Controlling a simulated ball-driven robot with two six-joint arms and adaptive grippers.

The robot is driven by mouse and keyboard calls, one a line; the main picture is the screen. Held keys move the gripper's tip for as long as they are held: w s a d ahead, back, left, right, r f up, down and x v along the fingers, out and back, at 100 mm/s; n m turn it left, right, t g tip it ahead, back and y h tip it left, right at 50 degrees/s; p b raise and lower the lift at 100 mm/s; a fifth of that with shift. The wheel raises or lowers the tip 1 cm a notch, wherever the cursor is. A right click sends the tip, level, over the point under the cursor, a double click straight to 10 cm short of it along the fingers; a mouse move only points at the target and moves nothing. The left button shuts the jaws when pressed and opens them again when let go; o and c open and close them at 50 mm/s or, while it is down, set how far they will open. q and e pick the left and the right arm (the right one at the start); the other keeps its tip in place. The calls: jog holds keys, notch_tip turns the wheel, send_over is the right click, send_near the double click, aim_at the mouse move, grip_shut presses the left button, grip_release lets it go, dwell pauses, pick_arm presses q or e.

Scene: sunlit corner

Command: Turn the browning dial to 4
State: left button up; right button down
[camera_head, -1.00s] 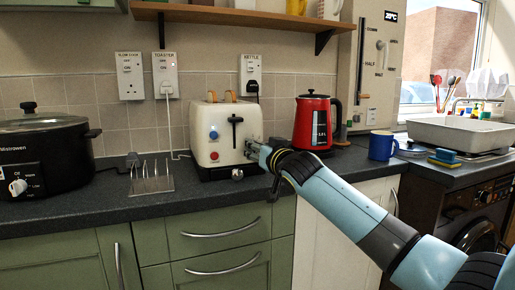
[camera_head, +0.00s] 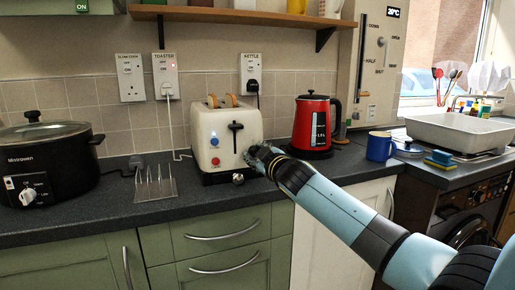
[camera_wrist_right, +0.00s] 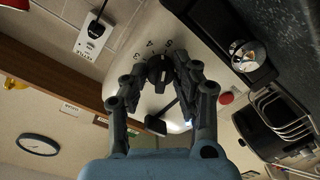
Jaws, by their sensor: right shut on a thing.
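The cream toaster (camera_head: 206,128) stands on the counter, with bread showing in its top slots, a black lever (camera_head: 236,127), and a blue and a red button on its front. My right gripper (camera_head: 258,152) is at the right part of the toaster and covers the browning dial in the head view. In the right wrist view the black dial (camera_wrist_right: 159,72) sits between the fingertips of my right gripper (camera_wrist_right: 170,72), which are shut on it. Printed numerals, including 3, 4 and 5, show around it. I cannot tell surely which one its mark faces. My left gripper is out of view.
A red kettle (camera_head: 311,122) stands right of the toaster, near my forearm. A metal rack (camera_head: 155,190) and a black slow cooker (camera_head: 45,170) are to the left. A small shiny round object (camera_head: 238,178) is at the toaster's front. A blue mug (camera_head: 379,147) stands further right.

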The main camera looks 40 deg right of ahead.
jog(key=n+p, duration=0.1)
jog(key=n, duration=0.2)
jog(key=shift+r, duration=0.1)
jog(key=shift+a+n+h+p, duration=0.1)
jog(key=shift+n+h+p, duration=0.25)
jog(key=shift+n, duration=0.85)
jog(key=c, duration=1)
grip_release()
